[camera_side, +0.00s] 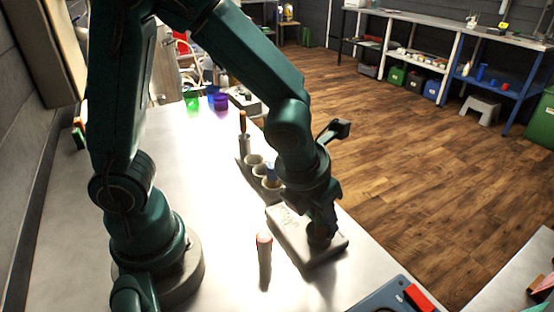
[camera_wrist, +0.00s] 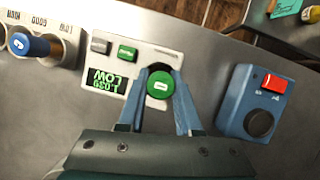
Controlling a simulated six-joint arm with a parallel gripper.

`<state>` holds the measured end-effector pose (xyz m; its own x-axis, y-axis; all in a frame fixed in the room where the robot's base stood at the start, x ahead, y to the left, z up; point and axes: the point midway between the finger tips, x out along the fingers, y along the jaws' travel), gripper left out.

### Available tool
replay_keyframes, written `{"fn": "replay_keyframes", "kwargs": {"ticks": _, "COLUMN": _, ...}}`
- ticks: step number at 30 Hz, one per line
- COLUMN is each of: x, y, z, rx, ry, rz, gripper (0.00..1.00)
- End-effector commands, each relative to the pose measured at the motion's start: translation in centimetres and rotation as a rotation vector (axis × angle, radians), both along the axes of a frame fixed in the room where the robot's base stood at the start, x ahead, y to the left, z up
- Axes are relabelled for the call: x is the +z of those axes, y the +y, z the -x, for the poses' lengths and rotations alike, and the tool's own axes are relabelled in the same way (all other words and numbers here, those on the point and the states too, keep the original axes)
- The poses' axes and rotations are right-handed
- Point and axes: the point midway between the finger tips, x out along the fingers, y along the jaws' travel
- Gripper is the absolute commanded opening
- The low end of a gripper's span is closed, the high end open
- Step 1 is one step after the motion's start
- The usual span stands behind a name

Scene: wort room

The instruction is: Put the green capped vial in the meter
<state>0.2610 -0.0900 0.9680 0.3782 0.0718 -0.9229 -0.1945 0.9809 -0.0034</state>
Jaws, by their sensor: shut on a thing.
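The green capped vial (camera_wrist: 160,85) is between the two blue-grey fingers of my gripper (camera_wrist: 160,77) in the wrist view, seen from above. My gripper is shut on it. The meter (camera_wrist: 165,57) is a pale box with a green display (camera_wrist: 104,80), a grey button and a green button. The vial's cap lies over the dark round opening of the meter; how deep the vial sits is hidden. In the side view my gripper (camera_side: 322,228) is low over the right end of the meter (camera_side: 290,232), and the vial is hard to make out there.
A rack of pale cups (camera_side: 256,160) holds a blue capped vial (camera_wrist: 30,45) beside the meter. A red-topped vial (camera_side: 264,248) stands alone on the table. A blue box (camera_wrist: 250,100) with red switch and black knob is right of the meter. Coloured cups (camera_side: 220,101) stand farther back.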

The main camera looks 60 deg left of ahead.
Motion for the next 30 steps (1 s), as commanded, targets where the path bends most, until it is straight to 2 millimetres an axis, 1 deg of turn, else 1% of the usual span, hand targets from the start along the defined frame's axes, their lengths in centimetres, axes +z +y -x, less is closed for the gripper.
{"fn": "replay_keyframes", "kwargs": {"ticks": 8, "x": -0.2, "y": 0.0, "z": 0.0, "rx": 0.001, "ry": 0.0, "rz": 0.0, "gripper": 0.0}}
{"fn": "replay_keyframes", "kwargs": {"ticks": 23, "x": -1.5, "y": 0.1, "z": 0.2, "rx": 0.001, "ry": 0.006, "rz": -0.001, "gripper": 0.0}}
{"fn": "replay_keyframes", "kwargs": {"ticks": 24, "x": -1.5, "y": 0.1, "z": 0.2, "rx": 0.002, "ry": 0.007, "rz": 0.0, "gripper": 0.41}}
{"fn": "replay_keyframes", "kwargs": {"ticks": 26, "x": -1.6, "y": 0.1, "z": 0.2, "rx": 0.002, "ry": 0.007, "rz": 0.0, "gripper": 0.63}}
{"fn": "replay_keyframes", "kwargs": {"ticks": 30, "x": -1.5, "y": 0.1, "z": 0.2, "rx": 0.004, "ry": 0.006, "rz": 0.0, "gripper": 0.63}}
